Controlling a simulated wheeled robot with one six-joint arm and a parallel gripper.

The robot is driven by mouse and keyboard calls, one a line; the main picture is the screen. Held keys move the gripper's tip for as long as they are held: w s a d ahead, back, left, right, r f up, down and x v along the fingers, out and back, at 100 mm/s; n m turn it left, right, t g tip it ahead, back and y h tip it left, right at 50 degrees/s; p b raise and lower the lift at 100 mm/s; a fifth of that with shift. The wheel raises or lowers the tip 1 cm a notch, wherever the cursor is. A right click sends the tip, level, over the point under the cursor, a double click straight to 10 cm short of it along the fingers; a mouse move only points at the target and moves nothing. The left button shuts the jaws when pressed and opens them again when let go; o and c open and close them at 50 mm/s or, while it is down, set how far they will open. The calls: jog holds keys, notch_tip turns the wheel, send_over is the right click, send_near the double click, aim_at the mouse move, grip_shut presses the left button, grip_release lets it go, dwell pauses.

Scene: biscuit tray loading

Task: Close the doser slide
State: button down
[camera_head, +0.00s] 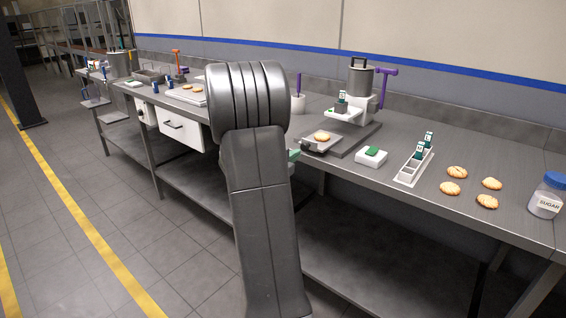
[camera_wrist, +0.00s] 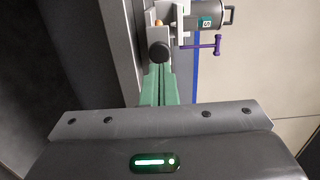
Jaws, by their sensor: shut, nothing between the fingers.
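The doser (camera_head: 358,80) stands on the bench with a grey hopper and a purple T-handle. Its slide (camera_head: 331,147) sticks out toward the bench front with a biscuit (camera_head: 322,136) on it and a dark knob (camera_head: 307,146) at its front end. In the wrist view the round knob (camera_wrist: 158,52) is right ahead of my gripper (camera_wrist: 160,72). My green fingers are shut and empty, with their tips at or just short of the knob; I cannot tell if they touch. In the head view my arm hides most of my gripper (camera_head: 294,155).
Right of the slide are a white box with a green top (camera_head: 372,156), a cartridge rack (camera_head: 408,176), several biscuits and a sugar jar (camera_head: 546,196). A white cup (camera_head: 298,104) stands behind my arm. A white drawer unit (camera_head: 178,130) hangs under the bench at left.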

aim_at(310, 146)
jog(key=shift+x, duration=1.55)
jog(key=b+x, duration=0.1)
jog(key=x, duration=0.7)
jog(key=shift+w+d, duration=0.1)
jog(key=shift+d, duration=0.2)
jog(key=shift+r, duration=0.1)
